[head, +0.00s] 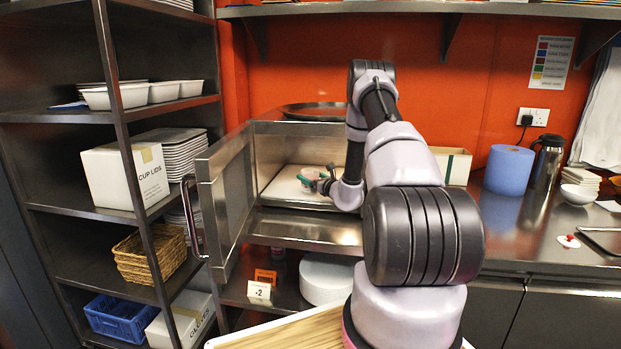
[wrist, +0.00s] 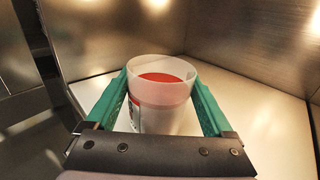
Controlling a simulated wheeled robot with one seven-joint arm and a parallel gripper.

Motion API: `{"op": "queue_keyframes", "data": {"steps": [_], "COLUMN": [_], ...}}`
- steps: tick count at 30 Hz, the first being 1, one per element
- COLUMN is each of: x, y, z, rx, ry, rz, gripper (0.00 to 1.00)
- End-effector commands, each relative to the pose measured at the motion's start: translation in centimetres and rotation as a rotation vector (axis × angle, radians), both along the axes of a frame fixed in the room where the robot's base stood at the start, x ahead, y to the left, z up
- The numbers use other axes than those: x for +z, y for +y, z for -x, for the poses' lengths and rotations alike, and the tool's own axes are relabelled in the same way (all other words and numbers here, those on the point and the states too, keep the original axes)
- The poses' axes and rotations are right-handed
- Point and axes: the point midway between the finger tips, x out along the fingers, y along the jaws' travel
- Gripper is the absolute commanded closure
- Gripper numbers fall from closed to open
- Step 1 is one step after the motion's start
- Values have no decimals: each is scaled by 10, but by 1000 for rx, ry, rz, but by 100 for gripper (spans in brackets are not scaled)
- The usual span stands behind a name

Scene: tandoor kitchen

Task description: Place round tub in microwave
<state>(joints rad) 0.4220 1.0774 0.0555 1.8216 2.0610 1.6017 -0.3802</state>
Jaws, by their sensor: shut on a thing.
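The round tub (wrist: 165,115) is white, with red showing inside its open top, and stands upright between the green fingers of my gripper (wrist: 160,84) in the wrist view. My gripper is shut on its sides. In the head view my gripper (head: 318,182) is inside the steel microwave (head: 285,129), above its pale floor (head: 285,192); the tub is mostly hidden there. The microwave door (head: 228,185) stands open to the left. The wrist view shows the steel inner walls (wrist: 235,38) around the tub. I cannot tell whether the tub's base touches the floor.
A steel shelf rack with a cup lids box (head: 125,178) and white trays (head: 163,92) stands left of the open door. The counter to the right holds a blue paper roll (head: 508,170) and a flask (head: 547,160). A dark round pan (head: 313,110) lies on top of the microwave.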

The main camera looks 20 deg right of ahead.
Motion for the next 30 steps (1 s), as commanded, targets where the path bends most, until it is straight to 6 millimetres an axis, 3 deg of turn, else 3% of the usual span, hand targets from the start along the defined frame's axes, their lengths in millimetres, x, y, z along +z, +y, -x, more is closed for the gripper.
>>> {"op": "queue_keyframes", "data": {"steps": [2, 3, 14, 30], "x": [-2, -2, 1, 1], "y": [0, 0, -1, -21], "z": [0, 0, 4, 103], "rx": [0, 0, -1, -1], "ry": [-1, 0, 1, 1], "rz": [0, 0, -1, -2], "gripper": [89, 2, 0, 0]}}
